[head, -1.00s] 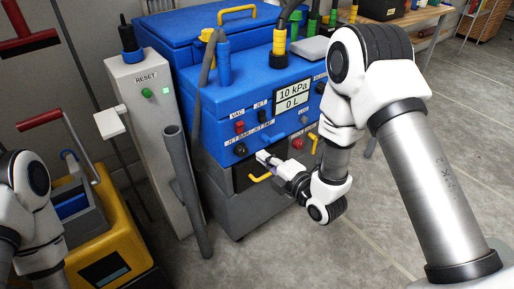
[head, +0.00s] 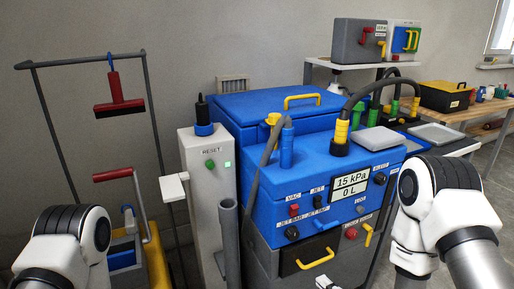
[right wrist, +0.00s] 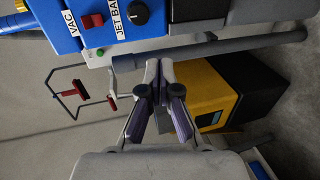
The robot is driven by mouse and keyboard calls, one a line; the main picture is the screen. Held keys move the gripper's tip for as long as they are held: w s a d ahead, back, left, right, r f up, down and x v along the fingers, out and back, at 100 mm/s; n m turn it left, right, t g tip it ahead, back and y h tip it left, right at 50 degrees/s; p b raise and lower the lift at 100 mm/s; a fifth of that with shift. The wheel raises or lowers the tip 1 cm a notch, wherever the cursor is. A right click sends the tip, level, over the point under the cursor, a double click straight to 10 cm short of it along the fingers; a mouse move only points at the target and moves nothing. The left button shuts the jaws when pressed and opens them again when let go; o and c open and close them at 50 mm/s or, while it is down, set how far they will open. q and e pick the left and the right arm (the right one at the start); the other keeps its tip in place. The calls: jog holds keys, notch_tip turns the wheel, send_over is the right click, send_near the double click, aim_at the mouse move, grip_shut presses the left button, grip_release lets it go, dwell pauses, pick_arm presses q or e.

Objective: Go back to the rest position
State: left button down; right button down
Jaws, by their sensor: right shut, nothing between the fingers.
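My right arm comes in from the right edge of the head view. My left arm shows at the lower left, but its gripper is outside the frame. The blue machine (head: 335,172) stands ahead, with a display (head: 350,187) reading 15 kPa and 0 L.
A grey RESET post (head: 208,175) and an upright grey tube (head: 229,235) stand left of the machine. A yellow cart (right wrist: 212,98) is beyond my right fingers in the wrist view. A rack (head: 92,62) holds a red squeegee. A wooden table (head: 470,113) stands at right.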

jog(key=s+d+f+m+g+h, duration=0.15)
jog(key=s+f+m+g, duration=0.3)
jog(key=s+f, duration=0.55)
jog(key=s+d+f+m+g+h, duration=0.2)
jog(key=s+f+m+g, duration=0.3)
jog(key=s+m, duration=0.35)
jog(key=s+d+f+m+g+h, duration=0.2)
jog(key=s+f+m+g, duration=0.3)
jog(key=s+m, duration=0.3)
notch_tip(320, 180, up, 18)
jog(key=w+m+p, duration=0.1)
jog(key=p, duration=1.6)
jog(key=shift+f, duration=0.2)
